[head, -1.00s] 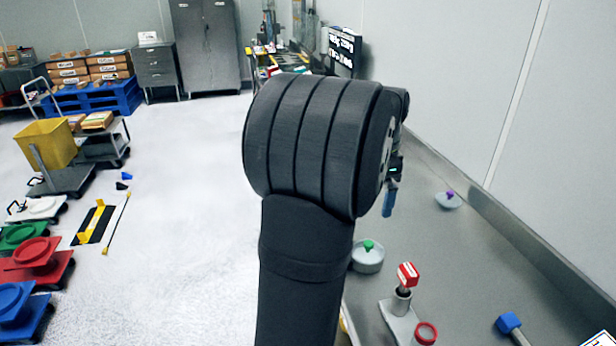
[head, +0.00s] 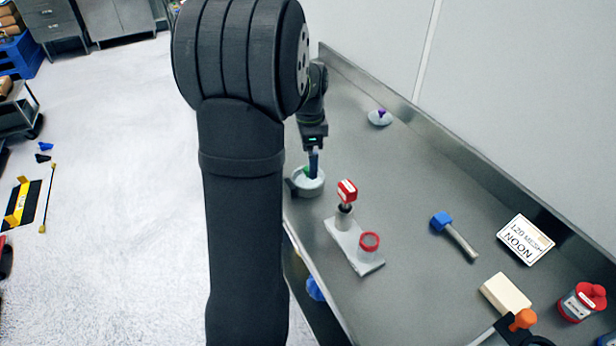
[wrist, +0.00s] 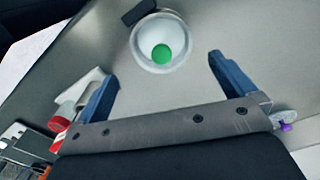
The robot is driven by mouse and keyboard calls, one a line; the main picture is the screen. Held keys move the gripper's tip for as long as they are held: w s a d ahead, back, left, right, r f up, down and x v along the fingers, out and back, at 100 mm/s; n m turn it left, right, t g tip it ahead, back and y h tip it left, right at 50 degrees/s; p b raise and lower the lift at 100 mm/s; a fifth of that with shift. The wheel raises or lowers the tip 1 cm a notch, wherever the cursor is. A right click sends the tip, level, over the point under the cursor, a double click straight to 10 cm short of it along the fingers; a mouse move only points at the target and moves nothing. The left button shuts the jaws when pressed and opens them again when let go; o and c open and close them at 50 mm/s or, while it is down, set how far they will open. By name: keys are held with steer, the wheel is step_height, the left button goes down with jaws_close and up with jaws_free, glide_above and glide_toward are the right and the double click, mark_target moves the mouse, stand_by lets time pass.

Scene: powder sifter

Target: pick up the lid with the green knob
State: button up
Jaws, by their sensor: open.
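The lid with the green knob is a pale round lid (head: 314,186) near the left edge of the metal bench in the head view. Its green knob (head: 306,170) is partly hidden behind my gripper. In the wrist view the lid (wrist: 143,38) and its green knob (wrist: 161,54) lie at top centre, between and beyond the fingertips. My gripper (wrist: 163,69) is open and empty, with its two blue fingers spread. In the head view my gripper (head: 314,163) points down at the lid. I cannot tell its exact height above the knob.
A lid with a purple knob (head: 380,118) lies farther back. A grey stand with a red-topped piece (head: 347,190) and a red-rimmed cup (head: 369,241) is close on the near side. A blue-headed tool (head: 455,233) and a sign (head: 525,240) are to the right. A dark block touches or adjoins the lid's left side.

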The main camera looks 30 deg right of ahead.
steer(key=shift+w+a+f, duration=0.1)
steer(key=shift+w+f, duration=0.05)
steer(key=shift+f, duration=2.55)
steer(key=c, duration=0.9)
